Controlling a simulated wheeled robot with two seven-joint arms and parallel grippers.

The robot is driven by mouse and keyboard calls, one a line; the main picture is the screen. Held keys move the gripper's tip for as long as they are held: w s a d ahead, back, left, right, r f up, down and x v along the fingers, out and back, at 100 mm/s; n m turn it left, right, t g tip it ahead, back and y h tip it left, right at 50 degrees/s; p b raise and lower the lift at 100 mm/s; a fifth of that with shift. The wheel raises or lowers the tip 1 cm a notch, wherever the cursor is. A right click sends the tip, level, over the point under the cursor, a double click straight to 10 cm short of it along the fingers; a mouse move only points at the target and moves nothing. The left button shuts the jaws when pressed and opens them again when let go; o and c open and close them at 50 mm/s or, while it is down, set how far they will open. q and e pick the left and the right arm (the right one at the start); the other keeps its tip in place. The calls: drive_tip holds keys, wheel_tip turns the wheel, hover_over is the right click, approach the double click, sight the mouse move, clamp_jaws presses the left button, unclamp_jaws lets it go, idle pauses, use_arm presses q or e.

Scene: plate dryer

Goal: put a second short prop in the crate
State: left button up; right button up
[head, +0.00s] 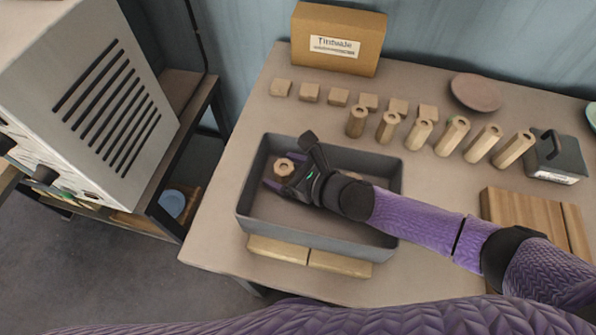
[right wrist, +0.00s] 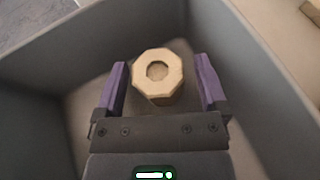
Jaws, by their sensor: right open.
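The grey crate (head: 245,205) stands on the table, and my right gripper (head: 287,168) reaches down inside it. A short octagonal wooden prop with a round hole in its top (head: 284,167) stands upright in the crate's left part. In the right wrist view the prop (right wrist: 158,78) is between the open purple fingers of my right gripper (right wrist: 160,80), with a gap on each side. A bit of pale wood (head: 353,177) shows behind my wrist, mostly hidden. My left gripper is out of view.
Taller props (head: 483,143) continue the row to the right. Several small wooden blocks (head: 339,97) lie behind it, before a cardboard box (head: 338,38). Two wooden bars (head: 340,264) lie along the crate's front. A slatted board (head: 520,210) lies right, under my arm.

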drive_tip(key=p+v, duration=0.2)
drive_tip(key=v, duration=0.9)
drive_tip(key=shift+s+d+r, duration=0.1)
drive_tip(key=shift+s, duration=0.05)
drive_tip(key=shift+s+d+r, duration=0.15)
drive_tip(key=shift+d, duration=0.05)
